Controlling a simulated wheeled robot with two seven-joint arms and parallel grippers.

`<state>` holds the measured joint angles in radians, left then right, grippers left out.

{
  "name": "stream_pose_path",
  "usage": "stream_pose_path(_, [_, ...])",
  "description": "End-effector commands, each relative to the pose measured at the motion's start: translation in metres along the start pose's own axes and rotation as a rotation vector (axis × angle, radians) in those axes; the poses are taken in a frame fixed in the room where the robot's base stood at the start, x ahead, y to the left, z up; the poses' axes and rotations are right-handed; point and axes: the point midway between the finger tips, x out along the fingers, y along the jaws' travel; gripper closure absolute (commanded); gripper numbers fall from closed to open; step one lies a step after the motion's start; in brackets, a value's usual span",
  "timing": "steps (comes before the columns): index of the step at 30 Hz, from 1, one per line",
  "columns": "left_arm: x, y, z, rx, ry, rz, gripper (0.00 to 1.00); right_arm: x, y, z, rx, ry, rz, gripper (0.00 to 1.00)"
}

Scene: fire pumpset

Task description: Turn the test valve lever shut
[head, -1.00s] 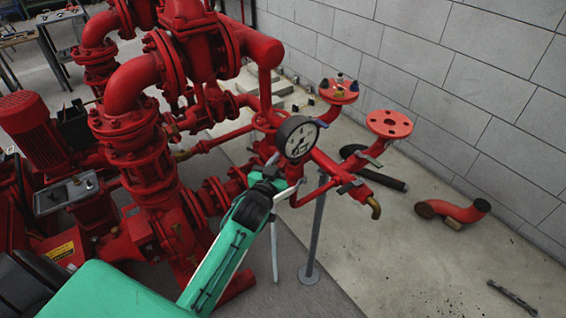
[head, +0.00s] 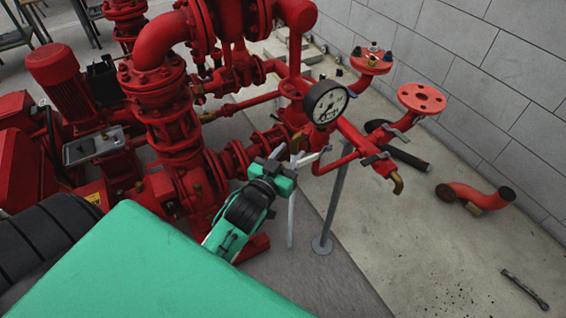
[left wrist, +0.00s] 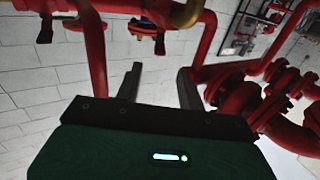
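My left gripper (head: 308,154) is below the dial gauge (head: 326,102), beside the red test pipework. In the left wrist view its two fingers (left wrist: 159,84) stand apart with nothing between them. A small dark lever (head: 375,159) sits on the red branch with the brass spout (head: 397,183), to the right of the gripper and apart from it. I cannot tell for sure that this is the test valve lever. In the left wrist view a brass elbow (left wrist: 188,13) and dark red handles (left wrist: 160,42) lie beyond the fingers. My right gripper is not in view.
Red pump pipes (head: 165,110) crowd the left. A grey support post (head: 334,205) stands just right of the gripper. A flanged red outlet (head: 421,98) is behind. A loose red elbow (head: 476,196) and a wrench (head: 524,289) lie on open floor at right.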

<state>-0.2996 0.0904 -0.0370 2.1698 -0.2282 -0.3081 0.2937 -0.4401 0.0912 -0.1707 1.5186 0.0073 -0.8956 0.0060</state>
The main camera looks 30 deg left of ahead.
Motion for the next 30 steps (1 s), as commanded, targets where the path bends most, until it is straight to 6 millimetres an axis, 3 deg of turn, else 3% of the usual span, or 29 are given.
stream_pose_path(7, [-0.025,0.0,0.0,0.0,0.0,0.0,0.61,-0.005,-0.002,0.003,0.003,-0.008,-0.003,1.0])
stream_pose_path(18, [-0.03,0.0,0.0,0.001,0.0,0.0,0.61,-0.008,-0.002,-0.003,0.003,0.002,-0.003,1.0])
stream_pose_path(19, [-0.03,0.0,0.0,0.0,0.0,0.0,0.63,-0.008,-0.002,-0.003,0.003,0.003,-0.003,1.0])
stream_pose_path(25, [-0.029,-0.006,0.004,-0.098,-0.001,0.022,1.0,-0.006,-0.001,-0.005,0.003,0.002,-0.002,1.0])
stream_pose_path(30, [-0.026,-0.026,0.011,-0.423,-0.02,0.083,1.0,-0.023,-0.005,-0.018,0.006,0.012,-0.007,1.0])
